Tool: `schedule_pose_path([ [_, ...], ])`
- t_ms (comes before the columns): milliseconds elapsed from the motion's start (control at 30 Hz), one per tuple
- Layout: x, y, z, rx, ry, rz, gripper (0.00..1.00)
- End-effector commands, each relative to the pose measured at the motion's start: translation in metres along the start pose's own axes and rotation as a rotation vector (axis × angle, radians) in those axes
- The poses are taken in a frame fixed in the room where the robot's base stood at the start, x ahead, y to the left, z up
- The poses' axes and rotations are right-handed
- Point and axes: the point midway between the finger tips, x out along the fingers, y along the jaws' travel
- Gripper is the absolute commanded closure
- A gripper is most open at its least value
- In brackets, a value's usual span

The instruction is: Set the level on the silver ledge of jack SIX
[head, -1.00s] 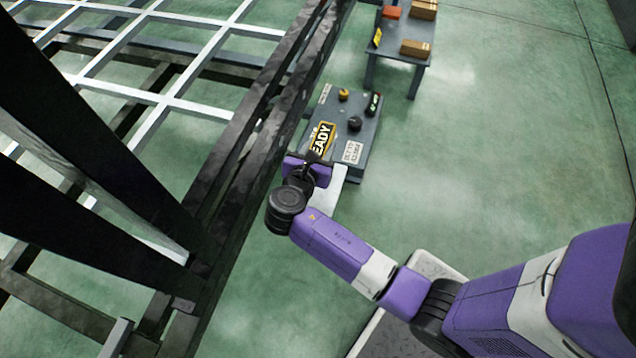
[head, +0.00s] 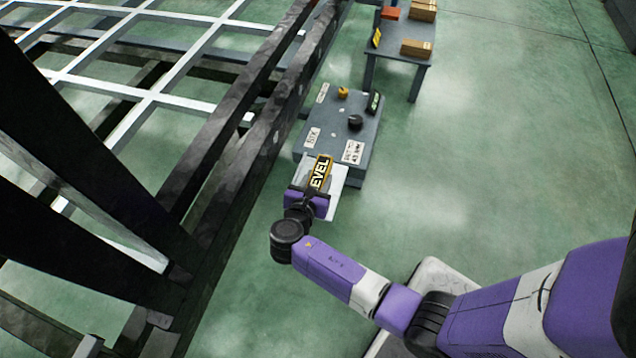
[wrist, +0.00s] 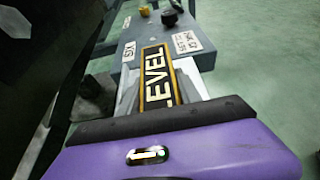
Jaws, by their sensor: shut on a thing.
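The level (head: 320,172) is a dark bar with a yellow edge and the word LEVEL. My gripper (head: 311,192) is shut on its near end. The level lies over the silver ledge (head: 341,191) at the near side of the grey jack (head: 348,131). I cannot tell whether the level touches the ledge. My gripper hides its near end.
The jack's top carries a yellow knob (head: 343,92), a black knob (head: 355,122) and a white plate (head: 353,151). Dark chassis beams (head: 262,135) run close along its left. A grey table (head: 400,48) with boxes stands behind. The floor on the right is clear.

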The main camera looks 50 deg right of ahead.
Motion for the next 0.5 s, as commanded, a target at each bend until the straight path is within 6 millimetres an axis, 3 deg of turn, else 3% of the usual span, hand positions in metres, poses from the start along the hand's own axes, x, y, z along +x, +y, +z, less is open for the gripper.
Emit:
schedule_pose_path([
  [367,0.0018,0.0009,-0.0035,0.002,-0.001,0.001,1.0],
  [400,0.0019,0.0006,-0.0042,0.002,0.0,0.001,0.55],
  [500,0.0018,0.0005,-0.004,0.002,0.0,0.001,0.37],
])
